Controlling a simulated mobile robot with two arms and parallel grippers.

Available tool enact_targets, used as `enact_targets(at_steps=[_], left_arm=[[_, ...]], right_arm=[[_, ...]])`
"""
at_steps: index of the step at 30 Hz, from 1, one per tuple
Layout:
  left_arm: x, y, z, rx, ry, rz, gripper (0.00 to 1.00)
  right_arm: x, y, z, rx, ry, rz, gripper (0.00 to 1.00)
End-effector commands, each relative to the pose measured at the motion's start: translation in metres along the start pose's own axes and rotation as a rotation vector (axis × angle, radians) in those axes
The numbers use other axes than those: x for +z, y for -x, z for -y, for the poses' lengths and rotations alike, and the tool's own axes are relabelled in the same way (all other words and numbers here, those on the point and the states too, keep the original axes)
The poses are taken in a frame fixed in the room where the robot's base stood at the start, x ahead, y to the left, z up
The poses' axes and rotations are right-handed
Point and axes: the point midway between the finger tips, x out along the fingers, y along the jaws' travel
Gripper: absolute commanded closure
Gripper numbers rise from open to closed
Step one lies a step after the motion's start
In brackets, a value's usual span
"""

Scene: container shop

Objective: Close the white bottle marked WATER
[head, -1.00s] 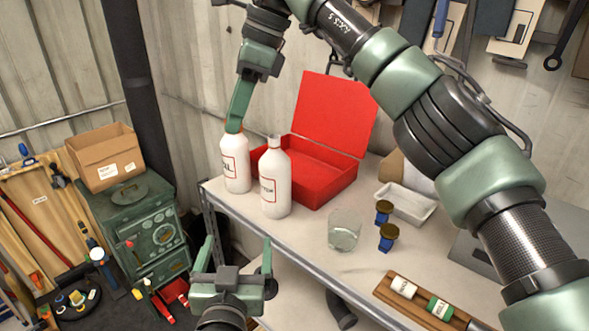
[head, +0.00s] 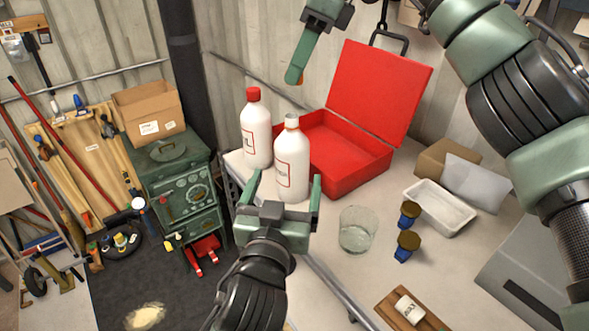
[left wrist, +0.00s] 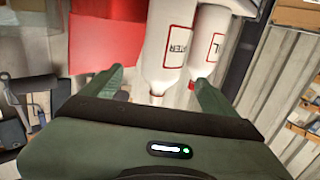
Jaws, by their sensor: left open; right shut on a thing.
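The white WATER bottle (head: 292,165) stands upright on the bench, its narrow neck uncovered. In the left wrist view the bottle (left wrist: 172,40) appears upside down, its label partly readable. My left gripper (head: 286,177) is open in front of it, with a finger towards each side; I cannot tell whether the bottle is between them. A second white bottle (head: 257,138) with a red cap stands behind and to its left; it also shows in the left wrist view (left wrist: 208,45). My right gripper (head: 297,77) is raised above and behind the bottles, shut on a small orange piece, mostly hidden.
An open red case (head: 350,160) stands right behind the WATER bottle. A glass jar (head: 356,232), two blue pieces with brown tops (head: 408,243) and a white tray (head: 440,207) are to the right. A green stove (head: 180,180) stands left of the bench.

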Motion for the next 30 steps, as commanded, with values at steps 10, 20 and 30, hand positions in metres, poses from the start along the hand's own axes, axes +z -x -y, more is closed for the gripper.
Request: enact_targets(at_steps=[10,20,30], left_arm=[[-0.001,-0.067,0.001,-0.002,-0.002,-0.001,0.12],[-0.001,-0.101,0.001,-0.001,0.0,0.0,0.12],[0.0,-0.103,0.001,-0.001,0.001,0.0,0.12]], right_arm=[[0.001,0.0,0.0,0.0,0.002,0.0,1.0],[0.0,0.0,0.0,0.0,0.001,0.0,1.0],[0.001,0.0,0.0,0.0,0.001,0.0,1.0]])
